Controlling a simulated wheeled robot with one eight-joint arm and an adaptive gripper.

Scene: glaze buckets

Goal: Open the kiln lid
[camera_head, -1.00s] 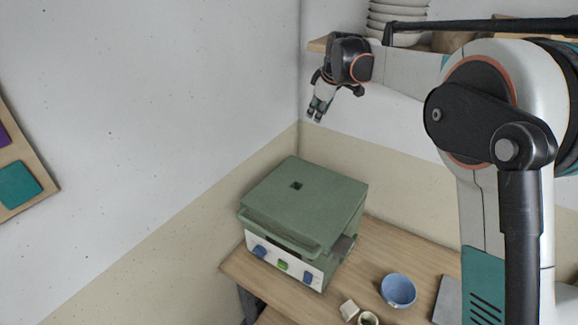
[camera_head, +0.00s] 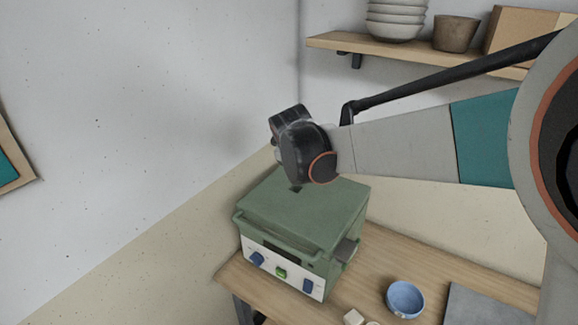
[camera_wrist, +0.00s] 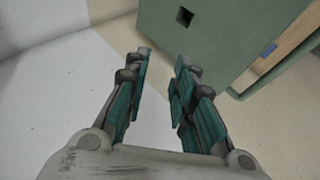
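The green kiln (camera_head: 283,262) stands on the wooden table, with its flat lid (camera_head: 305,215) down over the body. A small dark square hole marks the lid. A handle-like lip (camera_head: 272,236) runs along the front, with a dark slot below it. In the wrist view the lid (camera_wrist: 215,45) fills the upper right. My gripper (camera_wrist: 162,55) is open in the wrist view, with nothing between its fingers. It appears apart from the lid. In the head view my wrist hides the fingers and covers the lid's back left part.
The kiln's white front panel (camera_head: 264,272) carries blue and green controls. A blue bowl (camera_head: 405,299) and a grey slab (camera_head: 487,305) are on the table (camera_head: 375,255) to the right. A shelf (camera_head: 400,52) with stacked bowls (camera_head: 396,20) hangs behind. White walls stand close at the left.

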